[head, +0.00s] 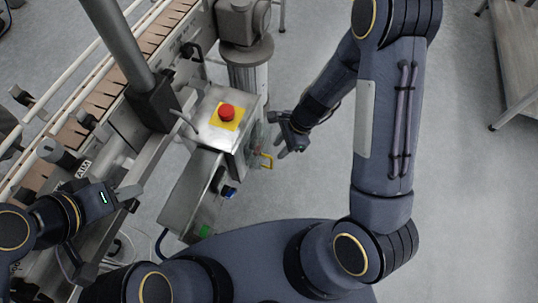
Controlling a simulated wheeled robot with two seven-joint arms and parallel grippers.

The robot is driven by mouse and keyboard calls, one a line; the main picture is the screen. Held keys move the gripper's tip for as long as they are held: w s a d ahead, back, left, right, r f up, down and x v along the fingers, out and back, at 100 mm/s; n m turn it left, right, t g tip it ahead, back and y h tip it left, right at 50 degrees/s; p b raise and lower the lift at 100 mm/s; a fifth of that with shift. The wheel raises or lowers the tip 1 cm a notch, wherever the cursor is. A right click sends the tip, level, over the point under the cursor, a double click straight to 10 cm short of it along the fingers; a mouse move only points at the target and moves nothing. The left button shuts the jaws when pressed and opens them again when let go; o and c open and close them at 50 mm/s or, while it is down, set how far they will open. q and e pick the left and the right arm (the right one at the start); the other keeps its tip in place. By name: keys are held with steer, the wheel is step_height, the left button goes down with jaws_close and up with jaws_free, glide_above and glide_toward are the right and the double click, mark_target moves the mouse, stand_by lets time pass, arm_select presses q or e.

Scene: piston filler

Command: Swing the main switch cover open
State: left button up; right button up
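A grey metal control box (218,138) with a red emergency stop button (227,111) on a yellow plate stands in the middle of the head view.
A lower metal box (190,192) with blue and green buttons adjoins the control box. A conveyor (108,88) with rails runs along the left. A round column (247,70) stands behind. A metal table (515,60) is at far right. The floor between is clear.

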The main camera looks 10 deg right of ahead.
mark_target(272, 166)
steer(key=shift+d+b+x, duration=0.15)
steer(key=shift+b+x, duration=0.5)
steer(key=shift+x, duration=1.55)
steer(key=shift+d+b+x, duration=0.15)
steer(key=shift+b+x, duration=0.45)
steer(key=shift+x, duration=1.65)
steer(key=shift+c, duration=0.3)
jaws_close()
